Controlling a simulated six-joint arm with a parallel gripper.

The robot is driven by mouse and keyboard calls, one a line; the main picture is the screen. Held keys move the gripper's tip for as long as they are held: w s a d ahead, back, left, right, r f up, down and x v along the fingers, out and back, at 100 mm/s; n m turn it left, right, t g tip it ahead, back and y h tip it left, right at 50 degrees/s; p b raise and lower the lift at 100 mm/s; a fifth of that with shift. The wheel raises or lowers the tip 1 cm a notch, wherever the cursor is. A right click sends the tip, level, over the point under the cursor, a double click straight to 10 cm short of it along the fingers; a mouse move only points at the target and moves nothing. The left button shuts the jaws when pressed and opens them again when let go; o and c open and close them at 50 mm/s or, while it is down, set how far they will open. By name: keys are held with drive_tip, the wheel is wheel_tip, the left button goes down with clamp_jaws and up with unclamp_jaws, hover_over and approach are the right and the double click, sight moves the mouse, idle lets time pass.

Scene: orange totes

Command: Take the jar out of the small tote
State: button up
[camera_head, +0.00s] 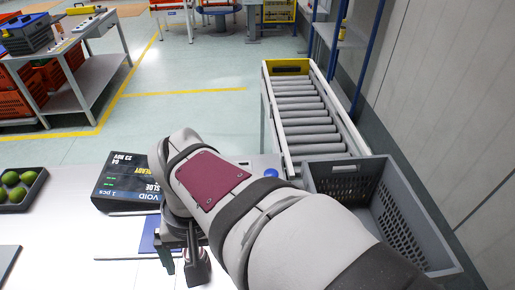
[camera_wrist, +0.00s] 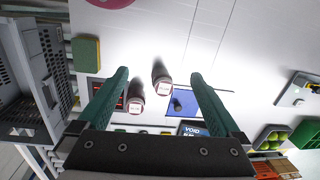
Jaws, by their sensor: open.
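My gripper (camera_head: 184,272) is open above the white table in the head view, partly behind my arm. In the wrist view its two green fingers (camera_wrist: 159,74) are spread apart with nothing held. Two dark jar-like containers with pale, red-marked ends, one (camera_wrist: 162,82) near the gap's middle and one (camera_wrist: 135,98) nearer the left finger, show beyond the fingers. They appear to be on the table, not in a tote. A grey tote (camera_head: 423,264) stands at the right; its wall (camera_wrist: 22,92) also shows in the wrist view. I cannot tell which tote is the small one.
A black box (camera_head: 118,183) and a tray (camera_head: 38,190) of green fruit are on the table. A blue flat item (camera_wrist: 208,103) and a green-yellow sponge (camera_wrist: 86,55) lie there too. A roller conveyor (camera_head: 300,115) is behind the grey tote. Orange totes (camera_head: 12,104) are far left.

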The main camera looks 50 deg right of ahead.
drive_tip(key=w+d+f+m, duration=0.1)
drive_tip(key=w+d+m, duration=0.3)
drive_tip(key=d, duration=0.7)
drive_tip(key=s+d+f+m+h, duration=0.1)
drive_tip(key=s+d+f+m, duration=0.15)
drive_tip(key=d, duration=0.85)
drive_tip(key=s+d+f+m+h, duration=0.1)
drive_tip(key=d+f, duration=0.3)
drive_tip(key=d, duration=0.6)
drive_tip(key=s+d+f+m, duration=0.3)
drive_tip(key=s+d+f, duration=0.4)
drive_tip(key=s+d, duration=0.25)
drive_tip(key=shift+n+g+y, duration=0.25)
drive_tip(key=shift+g+y, duration=0.05)
drive_tip(key=f, duration=1.6)
drive_tip(key=shift+d+f, duration=0.1)
drive_tip(key=shift+d, duration=0.25)
clamp_jaws()
